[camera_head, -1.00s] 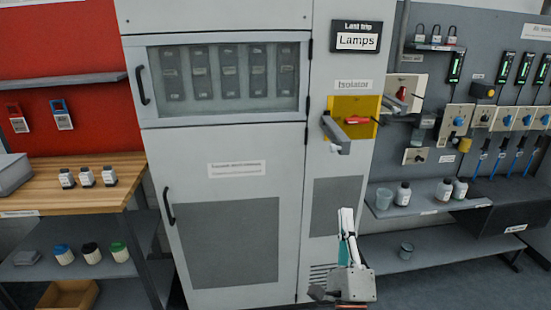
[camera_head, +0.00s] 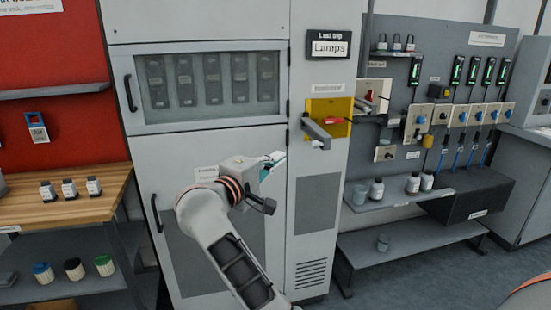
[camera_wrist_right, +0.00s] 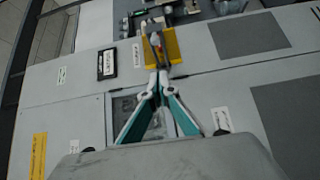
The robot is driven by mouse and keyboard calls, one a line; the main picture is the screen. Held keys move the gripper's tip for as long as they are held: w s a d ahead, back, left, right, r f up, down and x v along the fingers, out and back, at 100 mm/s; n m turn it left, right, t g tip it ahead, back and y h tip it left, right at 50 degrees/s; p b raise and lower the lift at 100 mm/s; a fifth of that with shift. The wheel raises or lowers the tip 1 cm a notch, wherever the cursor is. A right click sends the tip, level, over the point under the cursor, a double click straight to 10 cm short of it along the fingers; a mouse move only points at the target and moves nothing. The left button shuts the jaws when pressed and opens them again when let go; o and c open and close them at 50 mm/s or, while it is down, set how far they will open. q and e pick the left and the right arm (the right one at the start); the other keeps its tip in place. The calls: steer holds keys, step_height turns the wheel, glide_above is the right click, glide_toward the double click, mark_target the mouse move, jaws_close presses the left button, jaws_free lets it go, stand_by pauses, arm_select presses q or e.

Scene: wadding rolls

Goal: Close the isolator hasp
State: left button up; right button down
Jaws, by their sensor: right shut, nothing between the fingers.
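The isolator is a yellow plate (camera_head: 343,105) with a red handle (camera_head: 334,120), on the grey cabinet's right section. The grey hasp arm (camera_head: 316,131) sticks out from the plate's lower left, swung away from it, with a pale end piece. In the right wrist view the yellow plate (camera_wrist_right: 174,46) and hasp (camera_wrist_right: 154,42) lie just beyond the fingertips. My right gripper (camera_head: 279,159) is shut and empty, left of and below the hasp in the head view. It also shows in the wrist view (camera_wrist_right: 161,80). Contact cannot be told there. My left gripper is out of view.
The cabinet door (camera_head: 172,150) stands behind my right arm. A wooden bench (camera_head: 95,207) with jars is at left. At right, shelves (camera_head: 395,200) with jars and a wall panel of switches flank the isolator. Space in front of the isolator looks clear.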

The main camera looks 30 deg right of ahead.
arm_select(q)
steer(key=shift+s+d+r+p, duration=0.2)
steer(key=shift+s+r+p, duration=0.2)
steer(key=shift+p, duration=0.6)
arm_select(e)
steer(key=w+d, duration=0.2)
steer(key=d, duration=0.8)
steer(key=shift+w+d, duration=0.2)
steer(key=shift+w, duration=0.1)
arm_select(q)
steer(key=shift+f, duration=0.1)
